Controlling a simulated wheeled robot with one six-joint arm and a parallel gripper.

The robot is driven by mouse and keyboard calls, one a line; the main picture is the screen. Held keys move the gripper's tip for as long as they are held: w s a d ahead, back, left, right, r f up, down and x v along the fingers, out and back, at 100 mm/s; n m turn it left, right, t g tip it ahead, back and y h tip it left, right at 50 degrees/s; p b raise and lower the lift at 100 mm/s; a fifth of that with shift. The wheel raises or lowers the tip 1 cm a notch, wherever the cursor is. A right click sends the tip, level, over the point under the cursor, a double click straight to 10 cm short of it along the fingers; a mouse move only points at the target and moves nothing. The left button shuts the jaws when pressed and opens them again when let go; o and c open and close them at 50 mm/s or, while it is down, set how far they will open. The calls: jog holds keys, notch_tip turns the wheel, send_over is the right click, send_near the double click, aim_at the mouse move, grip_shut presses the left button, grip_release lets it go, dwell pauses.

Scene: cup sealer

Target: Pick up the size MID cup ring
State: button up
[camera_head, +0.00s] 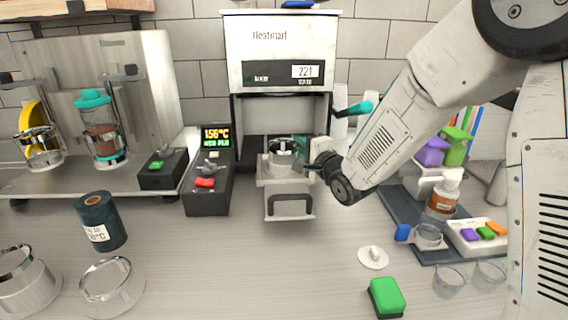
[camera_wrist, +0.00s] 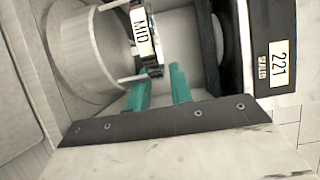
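The MID cup ring (camera_wrist: 142,30) shows in the wrist view with a white label reading MID. It sits by a pale round holder (camera_wrist: 98,48) in the sealer's pulled-out tray. In the head view the ring (camera_head: 282,146) is small, on top of the tray (camera_head: 288,185). My gripper (camera_wrist: 165,72) has teal fingers, which stand apart with a gap between them. The fingertips are close to the ring's lower end; whether they touch it I cannot tell. In the head view my gripper (camera_head: 302,148) reaches in from the right over the tray, partly covering it.
The sealer (camera_head: 277,55) stands above and behind the tray, with a teal-tipped lever (camera_head: 355,108) at its right. A black control box (camera_head: 208,182) stands close at left. A white lid (camera_head: 373,257) and green sponge (camera_head: 386,297) lie in front; the centre counter is clear.

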jog(key=shift+x, duration=1.4)
grip_shut()
jog(key=shift+r, duration=0.1)
